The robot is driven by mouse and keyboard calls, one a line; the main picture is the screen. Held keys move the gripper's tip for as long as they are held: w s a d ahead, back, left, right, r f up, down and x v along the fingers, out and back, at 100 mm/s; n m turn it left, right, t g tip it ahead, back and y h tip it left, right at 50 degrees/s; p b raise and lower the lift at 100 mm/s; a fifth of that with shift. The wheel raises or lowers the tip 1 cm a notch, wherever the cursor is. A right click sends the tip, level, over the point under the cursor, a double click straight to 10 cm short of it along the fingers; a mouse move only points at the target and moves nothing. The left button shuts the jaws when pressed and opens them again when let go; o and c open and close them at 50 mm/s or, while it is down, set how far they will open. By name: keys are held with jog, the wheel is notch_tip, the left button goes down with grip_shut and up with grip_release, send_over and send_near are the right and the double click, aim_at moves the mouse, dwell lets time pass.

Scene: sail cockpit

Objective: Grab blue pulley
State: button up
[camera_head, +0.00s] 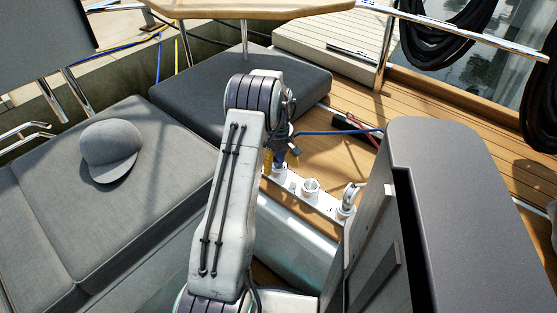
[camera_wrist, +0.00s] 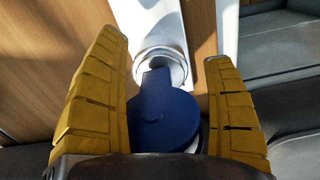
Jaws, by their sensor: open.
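The blue pulley (camera_wrist: 168,112) is a dark blue rounded piece with a straight arm, in the middle of the wrist view. My gripper (camera_wrist: 170,45) is open, with one yellow finger on each side of it and visible gaps between. The pulley's arm points toward a round white fitting (camera_wrist: 160,65); I cannot tell whether they touch. White parts show under the pulley's right edge. In the head view, my gripper (camera_head: 281,160) is low over the white strip, and a bit of the blue pulley (camera_head: 280,157) shows between the fingers, partly hidden by my arm.
A white strip with metal fittings (camera_head: 311,187) runs across the middle. A grey box-like console (camera_head: 440,170) stands close on the right. A blue rope (camera_head: 340,132) lies behind. Grey cushions (camera_head: 60,200) with a cap (camera_head: 110,150) are on the left; open wooden deck (camera_head: 440,110) is at right.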

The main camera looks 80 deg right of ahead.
jog(key=c, duration=1.4)
jog(key=shift+r, duration=0.15)
